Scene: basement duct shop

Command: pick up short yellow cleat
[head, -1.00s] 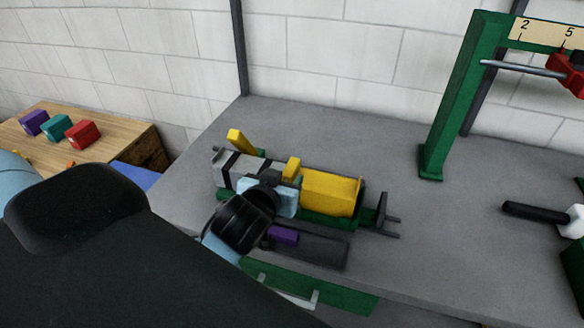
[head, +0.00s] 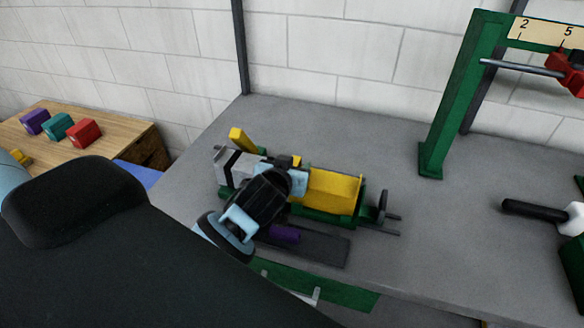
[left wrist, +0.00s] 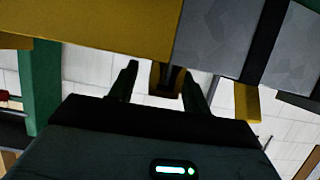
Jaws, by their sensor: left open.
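A short yellow cleat (head: 296,159) shows in the head view as a small upright piece at the back of the green-based machine, mostly hidden by my left gripper (head: 284,170). In the left wrist view, a yellow piece that looks like it (left wrist: 165,80) stands between the two dark fingers of the left gripper (left wrist: 163,82). The fingers are apart, with gaps visible on both sides of the piece. Another yellow piece (head: 240,140) sticks up at the machine's left end; it also shows in the left wrist view (left wrist: 247,101). My right gripper is out of view.
The machine has a yellow block (head: 334,190) and a grey block (head: 231,165) close to my gripper. A purple piece (head: 284,234) lies in front. A green frame (head: 453,100) stands right on the grey bench (head: 420,240). Wooden table (head: 110,125) at left.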

